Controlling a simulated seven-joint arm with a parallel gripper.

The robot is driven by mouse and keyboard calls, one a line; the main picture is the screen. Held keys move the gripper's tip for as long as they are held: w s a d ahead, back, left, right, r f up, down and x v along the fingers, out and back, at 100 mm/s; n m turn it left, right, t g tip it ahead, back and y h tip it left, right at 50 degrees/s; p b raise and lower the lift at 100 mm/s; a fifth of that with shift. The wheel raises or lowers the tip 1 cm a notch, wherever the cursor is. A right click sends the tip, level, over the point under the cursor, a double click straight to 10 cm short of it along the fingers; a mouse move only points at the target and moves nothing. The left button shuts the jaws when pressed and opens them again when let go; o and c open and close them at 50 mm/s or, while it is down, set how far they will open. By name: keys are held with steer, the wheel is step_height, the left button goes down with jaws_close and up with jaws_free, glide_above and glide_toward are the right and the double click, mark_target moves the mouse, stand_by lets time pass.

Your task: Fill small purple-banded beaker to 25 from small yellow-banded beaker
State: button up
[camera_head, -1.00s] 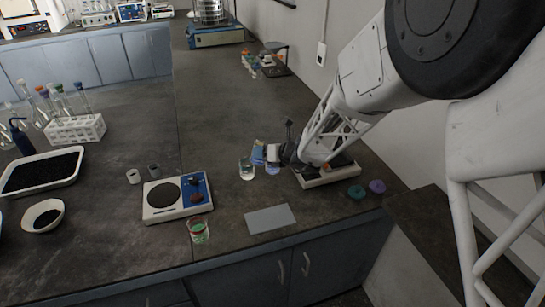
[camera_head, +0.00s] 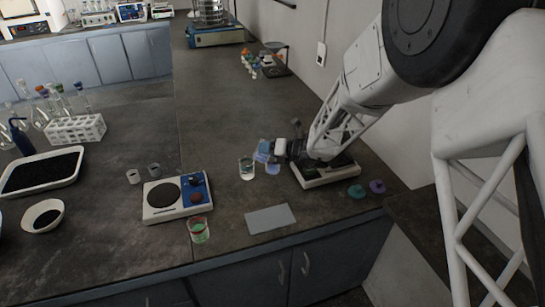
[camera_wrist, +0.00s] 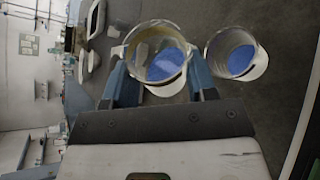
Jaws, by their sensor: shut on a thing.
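My gripper (camera_wrist: 160,88) is shut on a small clear beaker (camera_wrist: 157,60) with blue liquid and a yellowish tint at its rim, which I take as the yellow-banded one. In the head view this held beaker (camera_head: 263,150) looks tilted, above the bench. Another small beaker (camera_wrist: 236,55) holding blue liquid stands beside it in the wrist view; it appears in the head view (camera_head: 273,168) just below the held one. It is probably the purple-banded one, but its band and level marks are too small to read. No stream of liquid is clearly visible.
A clear beaker (camera_head: 246,169) stands close by on the left. A hotplate-like device (camera_head: 176,197), a beaker with green and red colouring (camera_head: 199,230) and a grey mat (camera_head: 270,219) lie nearer the front. A flat white device (camera_head: 326,172) sits under my arm.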

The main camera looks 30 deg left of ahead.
steer(key=shift+w+r+m, duration=0.15)
steer(key=shift+m, duration=0.15)
stand_by(0.9)
steer(key=shift+w+f+m+g+y, duration=0.1)
steer(key=shift+f+m+g+y, duration=0.2)
steer(key=shift+f+m+g, duration=0.25)
stand_by(1.9)
steer(key=shift+w+d+r+m+g+y, duration=0.1)
steer(key=shift+r+m+g+y, duration=0.25)
steer(key=shift+m, duration=0.2)
stand_by(2.0)
steer(key=shift+f, duration=0.15)
stand_by(0.6)
steer(key=shift+f+n, duration=0.1)
steer(key=shift+n, duration=0.4)
steer(key=shift+s+r+n+t+h, duration=0.2)
steer(key=shift+r+n+t+h, duration=0.25)
steer(key=shift+n+t+h, duration=0.2)
